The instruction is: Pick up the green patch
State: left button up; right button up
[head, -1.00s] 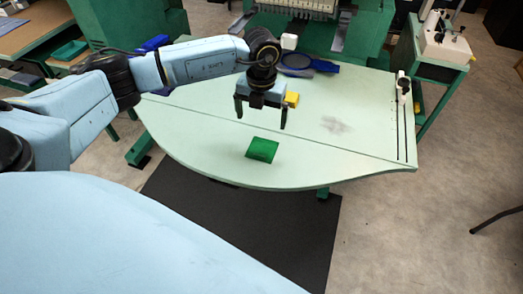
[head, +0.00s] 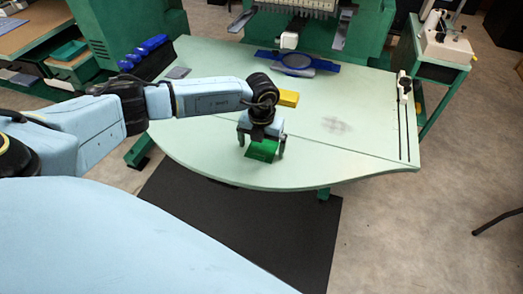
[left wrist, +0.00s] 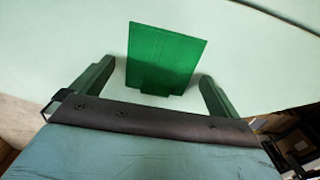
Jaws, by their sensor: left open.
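The green patch (head: 261,151) lies on the pale green table (head: 340,170), close to its curved front edge. My left gripper (head: 262,147) is right over the patch, with one finger on each side of it. In the left wrist view the patch (left wrist: 163,58) stands out between and beyond the two open fingers (left wrist: 155,92), with a gap on both sides. The gripper hides the patch's far part in the head view. My right gripper is not in view.
A yellow block (head: 288,98) lies behind the gripper. A blue hoop holder (head: 297,62) lies at the table's back, below the green machine. A slotted rail (head: 403,110) runs along the right side. The table's middle right is clear.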

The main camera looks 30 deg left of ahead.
pick_arm(q)
jog(key=c, duration=1)
